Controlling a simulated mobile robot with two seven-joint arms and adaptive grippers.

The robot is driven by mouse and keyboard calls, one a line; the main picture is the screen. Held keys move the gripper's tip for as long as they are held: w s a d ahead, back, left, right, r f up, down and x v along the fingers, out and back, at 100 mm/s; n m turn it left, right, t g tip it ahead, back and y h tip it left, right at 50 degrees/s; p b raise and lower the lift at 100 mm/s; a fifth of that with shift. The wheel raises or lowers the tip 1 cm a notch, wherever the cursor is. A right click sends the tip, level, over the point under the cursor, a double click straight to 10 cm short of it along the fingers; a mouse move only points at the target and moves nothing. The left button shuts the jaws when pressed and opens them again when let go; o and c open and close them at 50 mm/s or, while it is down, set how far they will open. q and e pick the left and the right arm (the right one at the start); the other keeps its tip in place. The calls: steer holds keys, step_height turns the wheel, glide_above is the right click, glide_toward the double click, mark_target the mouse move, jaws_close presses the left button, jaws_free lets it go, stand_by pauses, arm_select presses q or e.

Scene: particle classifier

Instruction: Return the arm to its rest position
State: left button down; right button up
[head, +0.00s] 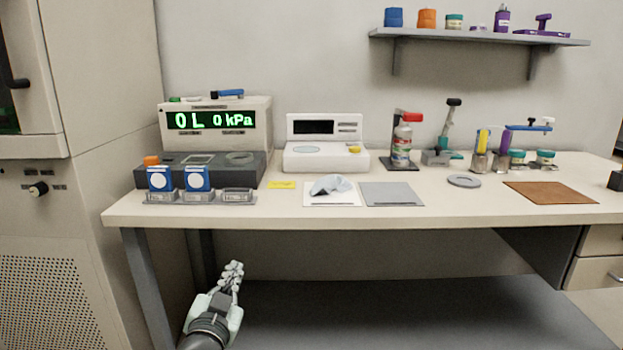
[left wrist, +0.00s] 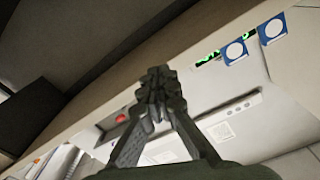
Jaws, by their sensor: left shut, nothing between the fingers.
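My left gripper (head: 233,272) is in front of the table, below the level of its top, at the lower left of the head view. Its fingers are together and hold nothing. In the left wrist view the same gripper (left wrist: 158,82) shows its closed fingers in the middle, with the bench devices beyond them. My right gripper is not seen in either view.
The table (head: 330,216) has its front edge above and behind my left gripper. A classifier with a green display (head: 212,121), a white balance (head: 325,160) and several small items stand on it. A tall cabinet (head: 98,75) stands at the left.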

arm_select(q)
steer(key=s+a+f+n+g+y, duration=0.15)
steer(key=s+a+f+g, duration=0.25)
steer(key=s+f, duration=0.5)
steer(key=s+a+f+n+g+y, duration=0.15)
steer(key=s+a+f+g, duration=0.35)
steer(key=f, duration=0.7)
steer(key=s+a+f+g, duration=0.1)
steer(key=s+f+g, duration=0.2)
steer(key=s, duration=0.7)
steer(key=s+a+f+g+h+p, duration=0.1)
steer(key=s+f+g, duration=0.2)
steer(key=s+f, duration=0.3)
steer(key=s, duration=0.4)
steer(key=shift+p, duration=0.3)
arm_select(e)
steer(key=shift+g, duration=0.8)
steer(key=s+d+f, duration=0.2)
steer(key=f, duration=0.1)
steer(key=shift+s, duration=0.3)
arm_select(q)
steer(key=shift+f, duration=0.1)
